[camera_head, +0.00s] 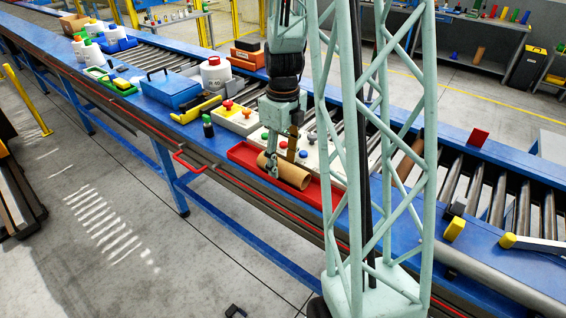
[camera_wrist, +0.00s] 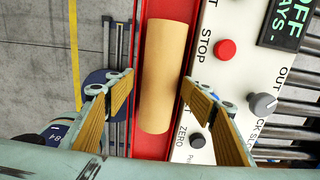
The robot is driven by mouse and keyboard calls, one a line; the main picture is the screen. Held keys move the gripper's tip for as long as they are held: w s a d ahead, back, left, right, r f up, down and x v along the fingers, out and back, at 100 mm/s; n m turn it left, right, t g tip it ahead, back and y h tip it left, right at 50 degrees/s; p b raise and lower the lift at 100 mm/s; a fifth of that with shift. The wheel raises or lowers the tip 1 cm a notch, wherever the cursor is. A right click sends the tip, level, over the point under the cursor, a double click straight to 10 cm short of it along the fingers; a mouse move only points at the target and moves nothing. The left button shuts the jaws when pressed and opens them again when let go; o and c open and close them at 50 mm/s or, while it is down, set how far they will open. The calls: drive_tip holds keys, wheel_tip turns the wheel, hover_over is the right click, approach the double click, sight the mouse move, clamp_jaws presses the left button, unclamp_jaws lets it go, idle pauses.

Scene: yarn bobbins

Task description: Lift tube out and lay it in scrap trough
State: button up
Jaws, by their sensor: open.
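A tan cardboard tube (camera_head: 290,172) lies lengthwise in a shallow red trough (camera_head: 245,152) on the near edge of the blue conveyor frame. In the wrist view the tube (camera_wrist: 163,75) lies in the red trough (camera_wrist: 137,148), between the fingers of my gripper (camera_wrist: 157,92). Gaps show between the tube and both wood-faced fingers, so my gripper is open around it and not holding it. In the head view my gripper (camera_head: 282,160) is low over the trough at the tube's left end. Part of the trough is hidden by the tube and by my green column.
A white control panel (camera_wrist: 235,75) with buttons and knobs stands right beside the trough. Farther left on the conveyor are a blue toolbox (camera_head: 170,90), a white jug (camera_head: 215,75) and a small dark bottle (camera_head: 208,126). Another brown tube (camera_head: 409,160) lies on the rollers behind my column.

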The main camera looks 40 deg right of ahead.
wheel_tip(320, 180, up, 12)
idle(0.9)
drive_tip(key=shift+f, duration=0.1)
idle(1.4)
drive_tip(key=s+a+r+n+t+b, duration=0.1)
drive_tip(key=s+a+r+n+b, duration=0.1)
drive_tip(key=s+a+r+n, duration=0.45)
drive_tip(key=s+a+r+n+t+b, duration=0.1)
drive_tip(key=a+r+n+b, duration=0.15)
drive_tip(key=a+n, duration=0.85)
drive_tip(key=s+a+n+t+b, duration=0.2)
drive_tip(key=s+a+n+b, duration=0.1)
drive_tip(key=s+a+n, duration=1)
drive_tip(key=s+n, duration=0.2)
drive_tip(key=n, duration=0.2)
drive_tip(key=shift+s+r, duration=0.15)
drive_tip(key=shift+r, duration=0.1)
